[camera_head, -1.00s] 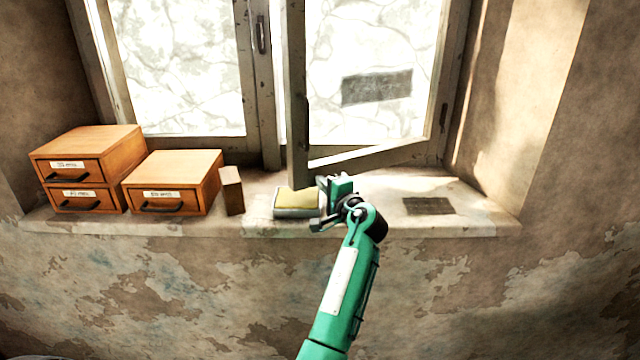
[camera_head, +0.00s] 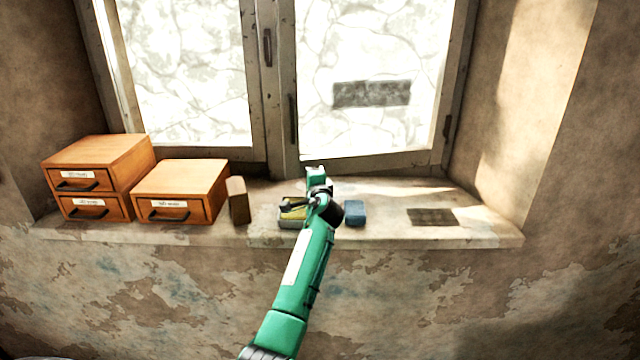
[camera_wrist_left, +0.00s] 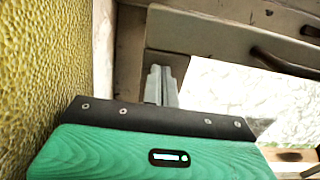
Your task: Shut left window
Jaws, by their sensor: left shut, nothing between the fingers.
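The window has two sashes side by side. The left sash (camera_head: 257,90) with its dark handle sits in its frame and looks shut. The right sash (camera_head: 288,130), with a dark handle at its left edge, now lies about flush beside it; I cannot tell if a small gap is left. My left gripper (camera_head: 312,182) is shut and empty, low in front of the right sash's lower left corner, above the sill. Its closed fingers (camera_wrist_left: 162,85) point toward the window frame in the left wrist view; contact cannot be told. My right gripper is out of view.
On the sill (camera_head: 470,228) stand wooden drawer boxes (camera_head: 180,185), a brown block (camera_head: 238,200), a yellow sponge in a grey tray (camera_head: 288,222) partly behind my gripper, and a blue block (camera_head: 355,213). The sill's right part is mostly clear.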

